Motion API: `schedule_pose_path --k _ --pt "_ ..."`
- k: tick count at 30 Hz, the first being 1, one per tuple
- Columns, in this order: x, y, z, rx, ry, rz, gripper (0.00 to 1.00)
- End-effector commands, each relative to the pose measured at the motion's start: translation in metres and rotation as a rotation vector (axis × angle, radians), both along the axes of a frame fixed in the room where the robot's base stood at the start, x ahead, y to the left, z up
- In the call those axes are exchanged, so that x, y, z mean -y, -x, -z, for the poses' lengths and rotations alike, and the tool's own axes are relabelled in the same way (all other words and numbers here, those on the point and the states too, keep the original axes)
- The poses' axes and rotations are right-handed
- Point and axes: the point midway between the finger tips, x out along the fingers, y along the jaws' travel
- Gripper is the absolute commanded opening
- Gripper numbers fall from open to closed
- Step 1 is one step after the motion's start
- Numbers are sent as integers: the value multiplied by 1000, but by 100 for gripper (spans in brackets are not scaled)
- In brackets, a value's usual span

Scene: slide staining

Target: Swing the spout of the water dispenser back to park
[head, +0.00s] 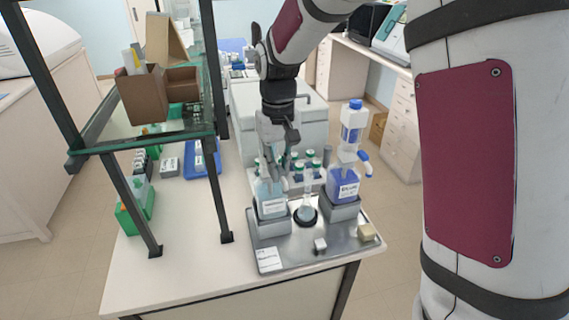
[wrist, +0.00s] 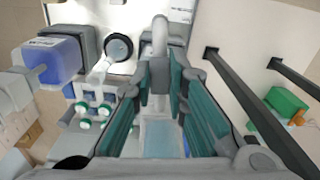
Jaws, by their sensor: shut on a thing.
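The water dispenser (head: 271,203) is a clear bottle of pale blue liquid in a grey holder on the left of the steel tray. Its body also shows below my fingers in the wrist view (wrist: 162,140). My gripper (head: 277,178) is over its top; in the wrist view, my fingers (wrist: 160,72) are shut on the pale spout (wrist: 160,38). The spout's bent end sticks out past the fingertips, beside the black ring (wrist: 118,47) and not over it. In the head view my gripper hides most of the spout.
A flask (head: 308,208) stands at the black ring between the holders. A dark blue dispenser (head: 344,184) is on the right. Several green-capped bottles (head: 299,170) are behind. A white cube (head: 320,244), a beige block (head: 367,232) and a card (head: 269,260) lie in front. A shelf (head: 140,145) rises left.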

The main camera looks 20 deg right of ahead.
Motion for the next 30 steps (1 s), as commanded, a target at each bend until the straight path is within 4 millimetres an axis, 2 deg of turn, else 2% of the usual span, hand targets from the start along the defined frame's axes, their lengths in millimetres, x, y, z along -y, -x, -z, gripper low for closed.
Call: schedule_pose_path --k 9,24,25,27,30 --pt "-8 -1 -1 4 0 104 0" --pt "-9 -1 -1 4 0 120 0" --pt "-9 -1 -1 4 0 120 18" --pt "-9 -1 -1 4 0 120 34" --pt "-9 0 -1 3 0 119 35"
